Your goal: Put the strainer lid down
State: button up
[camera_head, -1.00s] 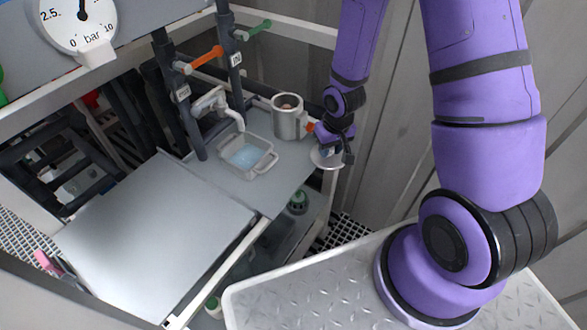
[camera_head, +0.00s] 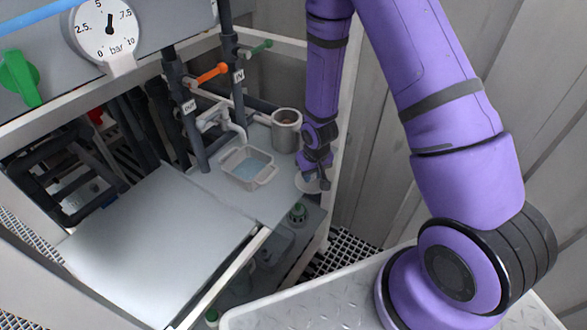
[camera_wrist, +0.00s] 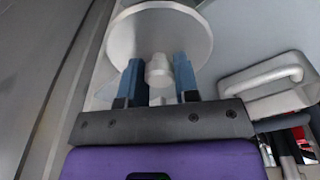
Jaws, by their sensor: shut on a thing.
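The strainer lid (camera_wrist: 160,30) is a round grey metal disc with a pale knob (camera_wrist: 158,72). In the wrist view my gripper (camera_wrist: 159,75) has its two blue fingers on either side of that knob, shut on it. In the head view the lid (camera_head: 303,184) shows as a pale disc under my gripper (camera_head: 318,181), near the right end of the grey worktop. I cannot tell whether the lid touches the worktop. The metal strainer vessel (camera_head: 286,132) stands upright just behind and left of my gripper.
A grey tray of bluish liquid (camera_head: 247,167) stands left of the lid; its handle (camera_wrist: 265,75) shows in the wrist view. Pipes with an orange valve lever (camera_head: 212,73) rise behind. A wall stands close on the right. The large pale panel (camera_head: 150,245) is clear.

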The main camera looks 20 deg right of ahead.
jog(key=w+a, duration=0.2)
jog(key=w, duration=0.1)
jog(key=w+a, duration=0.1)
jog(key=w, duration=0.1)
jog(key=shift+a, duration=0.4)
jog(key=shift+w+a+f, duration=0.1)
jog(key=shift+w+f, duration=0.1)
jog(key=shift+f, duration=0.55)
jog(key=shift+f, duration=0.1)
jog(key=o, duration=0.9)
jog(key=shift+o, duration=0.2)
